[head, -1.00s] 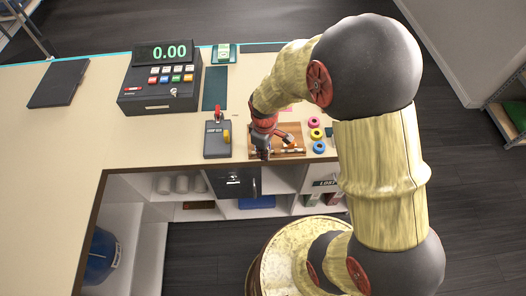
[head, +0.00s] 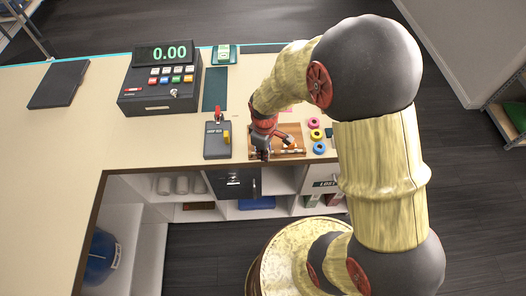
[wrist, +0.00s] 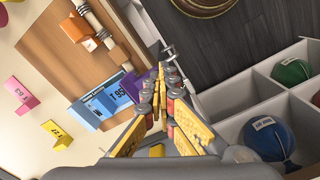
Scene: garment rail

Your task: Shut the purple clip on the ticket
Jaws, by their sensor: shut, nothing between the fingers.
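The purple clip (wrist: 131,86) shows in the wrist view at the right end of a blue ticket (wrist: 104,101) with dark print. I cannot tell whether the clip is touching the ticket all round or how far its jaws are closed. My gripper (wrist: 167,80) is shut and empty just right of the purple clip, close to it or touching. In the head view my gripper (head: 263,153) points down at the front left of the wooden board (head: 293,153), and the arm hides part of it. The purple clip cannot be made out there.
A dark box with a red lever (head: 217,140) stands left of my gripper. Shelves with bundles (wrist: 271,138) lie below the counter edge.

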